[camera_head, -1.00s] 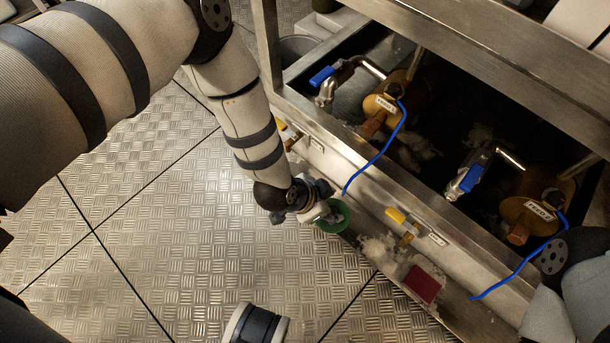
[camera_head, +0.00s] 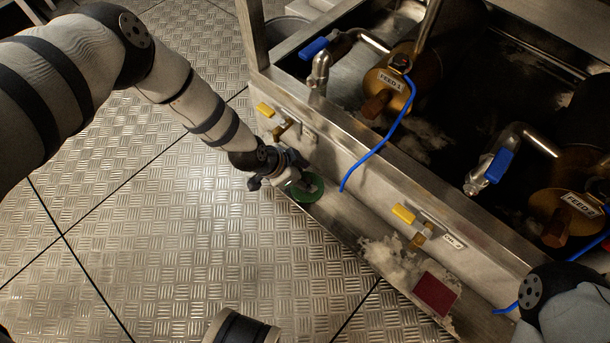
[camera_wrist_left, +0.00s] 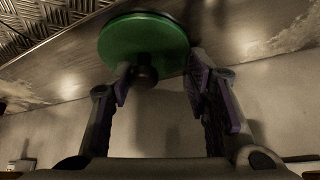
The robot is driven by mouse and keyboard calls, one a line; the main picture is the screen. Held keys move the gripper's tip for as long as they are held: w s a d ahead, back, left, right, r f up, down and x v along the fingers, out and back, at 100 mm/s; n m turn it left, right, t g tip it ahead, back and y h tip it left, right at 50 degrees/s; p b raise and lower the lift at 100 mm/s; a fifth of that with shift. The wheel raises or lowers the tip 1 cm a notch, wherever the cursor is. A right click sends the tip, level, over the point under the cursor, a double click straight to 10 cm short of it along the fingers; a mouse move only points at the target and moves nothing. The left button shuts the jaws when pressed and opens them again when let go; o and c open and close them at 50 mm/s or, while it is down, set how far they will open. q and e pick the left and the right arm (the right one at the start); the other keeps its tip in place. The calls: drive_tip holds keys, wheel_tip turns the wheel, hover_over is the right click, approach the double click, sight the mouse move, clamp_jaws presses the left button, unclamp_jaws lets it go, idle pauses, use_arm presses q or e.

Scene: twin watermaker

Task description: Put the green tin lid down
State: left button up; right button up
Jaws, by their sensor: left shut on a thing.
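The green tin lid (camera_head: 308,191) is a round green disc at the steel ledge along the front of the tank unit. My left gripper (camera_head: 294,181) is at the lid and partly covers it. In the left wrist view the lid (camera_wrist_left: 142,42) shows with a dark knob between the fingers of my left gripper (camera_wrist_left: 158,75), which is shut on it. The lid looks very close to the ledge; I cannot tell whether it touches. My right gripper is out of view; only part of that arm shows at lower right.
The narrow ledge (camera_head: 342,229) carries a white crusty deposit (camera_head: 390,258) and a dark red block (camera_head: 436,294) farther right. Yellow-handled valves (camera_head: 403,213) stick out from the tank front above it. A blue cable (camera_head: 375,155) hangs over the tank edge. Patterned floor plates lie open at left.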

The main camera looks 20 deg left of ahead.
use_arm(q)
drive_tip(key=shift+f, duration=0.1)
drive_tip(key=o, duration=0.9)
drive_tip(key=shift+o, duration=0.2)
drive_tip(key=p+v, duration=0.5)
drive_tip(key=v, duration=0.7)
drive_tip(key=shift+r+p, duration=0.25)
drive_tip(key=shift+p, duration=0.15)
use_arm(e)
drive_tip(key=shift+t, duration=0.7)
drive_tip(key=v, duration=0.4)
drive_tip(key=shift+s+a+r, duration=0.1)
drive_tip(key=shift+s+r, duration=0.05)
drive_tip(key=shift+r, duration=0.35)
